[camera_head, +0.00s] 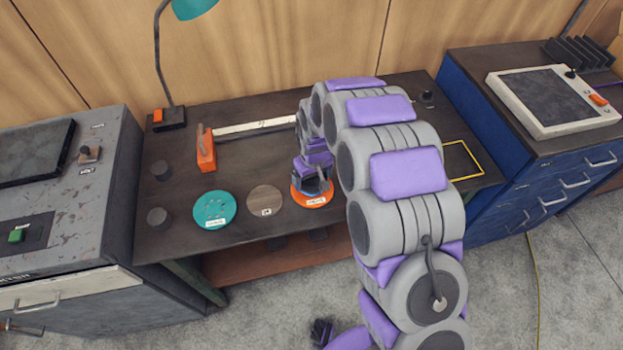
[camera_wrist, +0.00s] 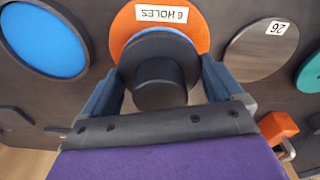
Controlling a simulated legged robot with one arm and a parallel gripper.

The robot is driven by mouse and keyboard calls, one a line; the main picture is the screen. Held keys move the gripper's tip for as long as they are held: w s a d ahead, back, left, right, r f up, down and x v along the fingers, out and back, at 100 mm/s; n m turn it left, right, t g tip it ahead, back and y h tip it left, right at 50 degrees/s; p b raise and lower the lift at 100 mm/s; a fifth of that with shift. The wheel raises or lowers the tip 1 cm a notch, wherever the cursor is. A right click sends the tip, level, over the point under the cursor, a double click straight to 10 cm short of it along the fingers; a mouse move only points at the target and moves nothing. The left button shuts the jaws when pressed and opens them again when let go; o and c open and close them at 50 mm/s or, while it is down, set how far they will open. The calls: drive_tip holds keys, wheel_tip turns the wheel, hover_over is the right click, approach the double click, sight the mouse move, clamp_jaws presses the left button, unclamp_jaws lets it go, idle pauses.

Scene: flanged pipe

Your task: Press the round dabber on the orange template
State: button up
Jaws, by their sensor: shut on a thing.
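The orange template (camera_head: 322,203) is a round disc with a small white label near the front edge of the dark workbench. In the wrist view the orange template (camera_wrist: 130,27) shows an upside-down "6 HOLES" label. The round dabber (camera_wrist: 160,82) is dark, with a wide round flange and a narrower knob. My gripper (camera_wrist: 163,88) is shut on it, with a finger on each side. In the head view my gripper (camera_head: 312,184) is over the template and hides part of it. The dabber overlaps the template in the wrist view; I cannot tell whether they touch.
A wooden disc marked 26 (camera_head: 265,200) and a teal disc (camera_head: 212,208) lie to the left. A blue disc (camera_wrist: 42,38) shows only in the wrist view. An orange block (camera_head: 206,155), a pale strip (camera_head: 255,127) and a lamp (camera_head: 168,117) stand farther back. Cabinets flank the bench.

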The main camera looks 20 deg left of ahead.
drive_tip(key=shift+r+p, duration=0.6)
drive_tip(key=shift+r, duration=1.55)
